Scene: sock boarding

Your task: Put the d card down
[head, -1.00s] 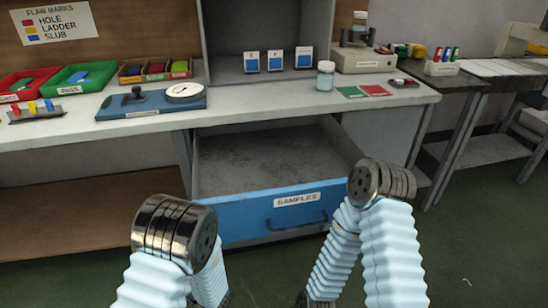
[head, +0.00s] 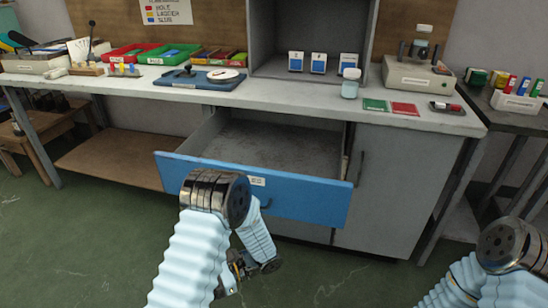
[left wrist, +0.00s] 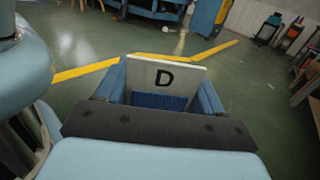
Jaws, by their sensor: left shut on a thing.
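The D card (left wrist: 166,77) is a pale card with a black D and a blue ribbed patch below it. In the left wrist view it stands between the two blue fingers of my left gripper (left wrist: 162,88), which is shut on it. The green floor shows beyond it. In the head view my left gripper (head: 240,272) hangs low in front of the drawer, small and dark, and the card cannot be made out there. My right gripper is out of view; only that arm's upper part shows at the lower right.
An open drawer (head: 330,205) with a blue front juts out below the bench (head: 275,103). Three cards (head: 318,64) stand in the grey booth (head: 300,20), with a jar (head: 350,83) nearby. Green and red pads (head: 390,107) lie to the right. Open floor lies before the bench.

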